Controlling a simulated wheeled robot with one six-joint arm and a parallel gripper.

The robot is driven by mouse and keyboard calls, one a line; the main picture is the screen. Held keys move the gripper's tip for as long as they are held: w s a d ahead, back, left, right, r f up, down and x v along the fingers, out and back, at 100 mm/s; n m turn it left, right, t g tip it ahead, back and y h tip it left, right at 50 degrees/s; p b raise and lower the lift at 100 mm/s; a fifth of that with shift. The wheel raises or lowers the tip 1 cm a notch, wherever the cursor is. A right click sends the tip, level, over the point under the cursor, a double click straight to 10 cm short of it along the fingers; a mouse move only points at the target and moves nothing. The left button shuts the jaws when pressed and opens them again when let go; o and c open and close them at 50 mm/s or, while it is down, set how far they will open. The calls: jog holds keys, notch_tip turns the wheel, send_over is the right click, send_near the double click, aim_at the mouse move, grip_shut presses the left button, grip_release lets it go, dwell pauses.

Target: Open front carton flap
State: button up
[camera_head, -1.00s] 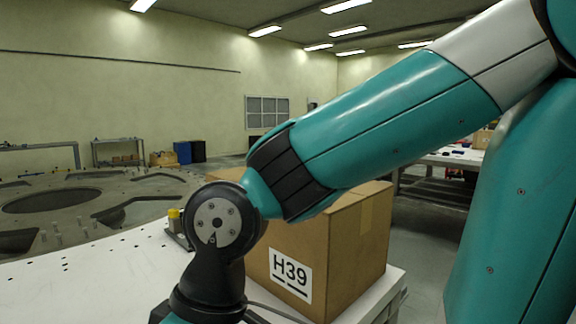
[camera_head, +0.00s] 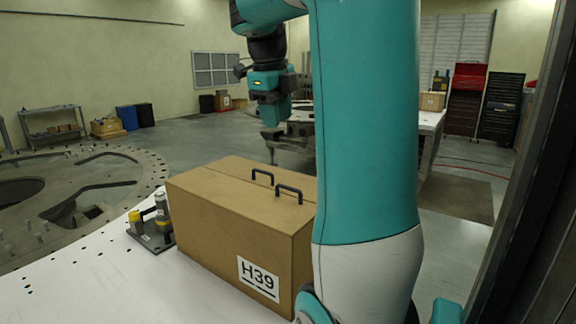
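The brown carton (camera_head: 225,222) stands on the white table, with an H39 label on its front side. Its top flaps lie flat and closed, with a seam between them. The front flap's black handle (camera_head: 289,193) stands upright nearer me. The second black handle (camera_head: 262,176) is on the flap behind it. My gripper (camera_head: 290,155) points down, apart from the carton and above its far side in the picture. Its fingers look spread and empty, though small and dark against the background. My arm hides the carton's right end.
A small fixture (camera_head: 152,228) with a yellow cap and a grey cylinder stands left of the carton. The white table (camera_head: 85,275) is bare in front. A round turret plate (camera_head: 130,165) lies at the left. Another table (camera_head: 428,125) is at the back right.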

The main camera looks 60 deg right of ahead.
aim_at(288, 188)
jog(key=shift+m, duration=0.3)
jog(key=d+f, duration=0.1)
jog(key=f, duration=0.4)
jog(key=d+f, duration=0.1)
jog(key=f, duration=0.5)
jog(key=d+f+p, duration=0.1)
jog(key=f, duration=0.4)
jog(key=shift+s+d+f, duration=0.35)
jog(key=shift+f, duration=0.05)
grip_shut()
